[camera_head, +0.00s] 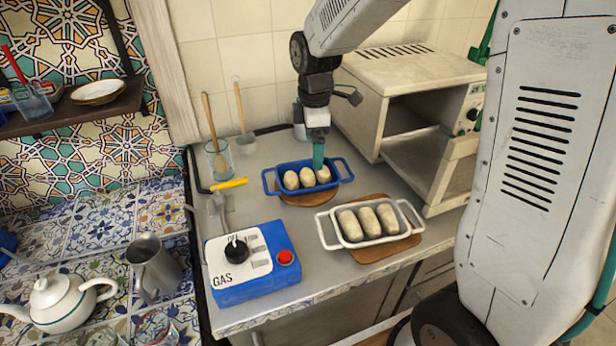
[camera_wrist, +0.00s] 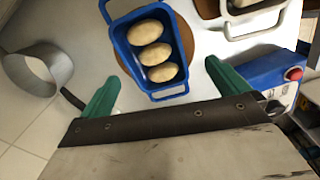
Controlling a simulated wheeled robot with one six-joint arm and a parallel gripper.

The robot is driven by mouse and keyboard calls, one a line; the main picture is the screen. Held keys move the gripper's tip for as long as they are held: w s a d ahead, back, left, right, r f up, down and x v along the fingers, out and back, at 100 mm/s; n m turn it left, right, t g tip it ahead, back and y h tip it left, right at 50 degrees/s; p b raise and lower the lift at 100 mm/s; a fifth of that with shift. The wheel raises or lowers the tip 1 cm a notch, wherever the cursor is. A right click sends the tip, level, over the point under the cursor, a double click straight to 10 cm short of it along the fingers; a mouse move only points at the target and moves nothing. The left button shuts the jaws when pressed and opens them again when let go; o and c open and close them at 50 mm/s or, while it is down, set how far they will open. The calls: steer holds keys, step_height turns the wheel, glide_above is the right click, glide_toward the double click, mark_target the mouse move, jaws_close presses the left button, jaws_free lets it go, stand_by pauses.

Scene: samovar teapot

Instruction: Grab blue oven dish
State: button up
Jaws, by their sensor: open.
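The blue oven dish (camera_head: 271,183) holds three pale loaves and sits on a round wooden board on the grey counter, in front of the oven. It also shows in the wrist view (camera_wrist: 121,50), with its near handle toward my gripper. My gripper (camera_head: 318,158) is over the right end of the dish in the head view, with a green finger in front of the rim. In the wrist view, my gripper (camera_wrist: 166,88) is open, its green fingers spread wide to either side of the near handle. Nothing is between them that I can see as held; contact cannot be told.
A white dish (camera_head: 326,233) with three loaves stands front right on another wooden board (camera_head: 385,250). The oven (camera_head: 405,85) stands behind with its door open. A blue gas box (camera_head: 250,285) and a yellow-handled tool (camera_head: 229,184) are to the left.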

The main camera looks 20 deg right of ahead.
mark_target(307, 172)
steer(key=w+f, duration=0.1)
steer(key=w+f+n, duration=0.1)
steer(key=f, duration=0.1)
steer(key=shift+w+a+f, duration=0.1)
steer(key=shift+a+f, duration=0.05)
steer(key=f, duration=0.7)
steer(key=shift+a, duration=0.25)
steer(key=shift+c, duration=0.3)
steer(key=c, duration=0.8)
steer(key=shift+r, duration=0.1)
